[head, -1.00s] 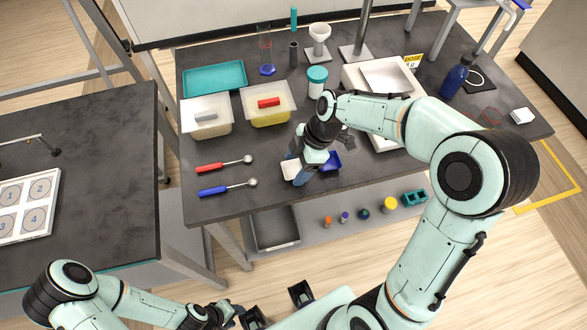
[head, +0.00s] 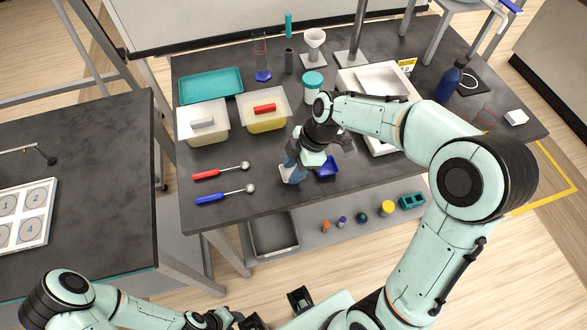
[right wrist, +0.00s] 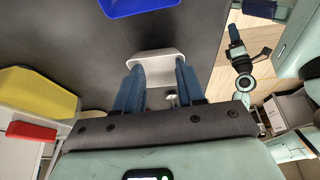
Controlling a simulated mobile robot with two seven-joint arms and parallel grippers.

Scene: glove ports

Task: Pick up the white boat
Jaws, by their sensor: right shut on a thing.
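The white boat (right wrist: 156,56) is a small shallow white dish between the two blue fingers of my right gripper (right wrist: 157,88) in the right wrist view. The fingers press on its sides. In the head view my right gripper (head: 291,174) is low over the near part of the dark table, and its fingers hide most of the boat. I cannot tell whether the boat is touching the table. A blue boat (head: 327,168) lies just right of the gripper. My left gripper (head: 228,316) is at the bottom edge, away from the table; its jaws are unclear.
A red-handled spoon (head: 220,171) and a blue-handled spoon (head: 224,194) lie to the left. Behind are two tubs with white (head: 188,135) and yellow (head: 250,120) contents, and a teal-lidded jar (head: 312,85). A white balance (head: 347,85) stands behind my right arm.

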